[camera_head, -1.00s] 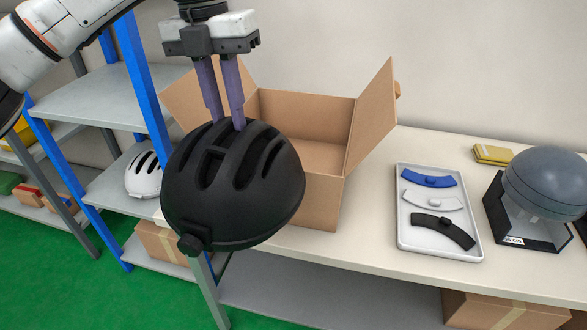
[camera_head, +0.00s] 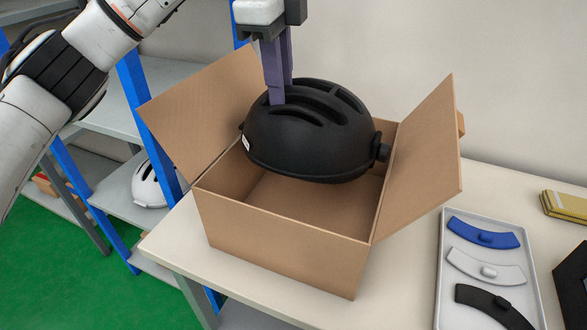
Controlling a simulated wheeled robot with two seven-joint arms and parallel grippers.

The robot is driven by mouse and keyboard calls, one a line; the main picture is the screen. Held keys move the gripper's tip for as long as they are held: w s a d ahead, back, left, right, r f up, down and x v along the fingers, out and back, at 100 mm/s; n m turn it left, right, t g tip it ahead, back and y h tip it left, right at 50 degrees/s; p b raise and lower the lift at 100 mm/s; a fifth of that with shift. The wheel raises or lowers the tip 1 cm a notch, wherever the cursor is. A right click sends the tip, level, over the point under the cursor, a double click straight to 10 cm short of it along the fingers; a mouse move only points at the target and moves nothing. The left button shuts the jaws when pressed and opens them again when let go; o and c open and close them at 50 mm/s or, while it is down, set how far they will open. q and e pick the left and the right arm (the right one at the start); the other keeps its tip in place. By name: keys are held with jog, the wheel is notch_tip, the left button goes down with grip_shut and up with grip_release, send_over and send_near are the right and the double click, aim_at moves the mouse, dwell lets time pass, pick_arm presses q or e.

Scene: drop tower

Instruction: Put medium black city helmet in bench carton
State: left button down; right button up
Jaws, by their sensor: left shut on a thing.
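The black city helmet (camera_head: 310,135) hangs in the camera_head view, dome up and slightly tilted, over the open mouth of the bench carton (camera_head: 285,237). My left gripper (camera_head: 278,98) comes down from above and is shut on the helmet's vented shell near its left side. The carton is brown, stands on the bench, and has its left and right flaps spread outward. Part of its floor shows below the helmet, and the helmet hides the back of the inside. My right gripper is out of view.
The pale bench top (camera_head: 410,275) is clear just right of the carton. A grey tray (camera_head: 447,292) with blue, white and black curved pieces lies further right, near a yellow item (camera_head: 565,206). A blue-posted shelf (camera_head: 150,115) with a white helmet (camera_head: 152,186) stands at left.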

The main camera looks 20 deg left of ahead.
pick_arm(q)
notch_tip(320, 180, down, 14)
dwell(0.5)
jog(key=shift+f+b, duration=0.6)
jog(key=c, duration=1.6)
grip_release()
jog(key=shift+r, duration=0.1)
jog(key=r, duration=0.4)
jog(key=s+r+p, duration=0.1)
jog(key=r, duration=0.8)
jog(key=shift+s+a, duration=0.1)
jog(key=shift+s, duration=0.2)
